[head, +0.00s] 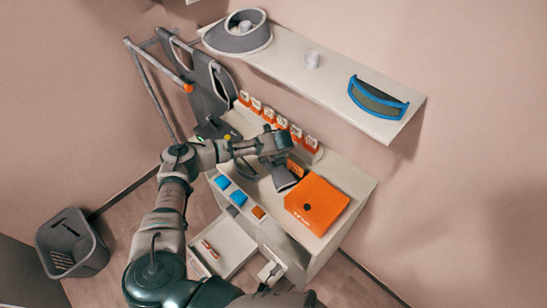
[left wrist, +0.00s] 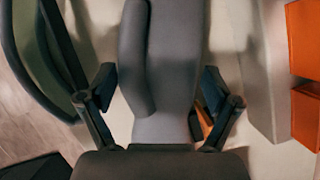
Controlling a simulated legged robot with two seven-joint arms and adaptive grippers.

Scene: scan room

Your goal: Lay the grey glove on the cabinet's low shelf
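The grey glove (left wrist: 165,75) lies on the cabinet top, with its thumb part along its left side in the left wrist view. In the head view part of it seems to show as a dark grey shape (head: 286,179) below my left gripper (head: 284,158). In the left wrist view my left gripper (left wrist: 158,98) is open, one finger on each side of the glove. Whether the fingers touch it is hard to tell. The white cabinet (head: 345,178) has a low shelf (head: 236,247) near the floor. My right gripper is not in view.
An orange box (head: 317,203) stands on the cabinet top beside the glove. Several orange-and-white containers (head: 282,122) line the back. A wall shelf (head: 305,75) hangs above, holding a blue-framed visor (head: 378,97). A grey basket (head: 72,243) stands on the floor at left.

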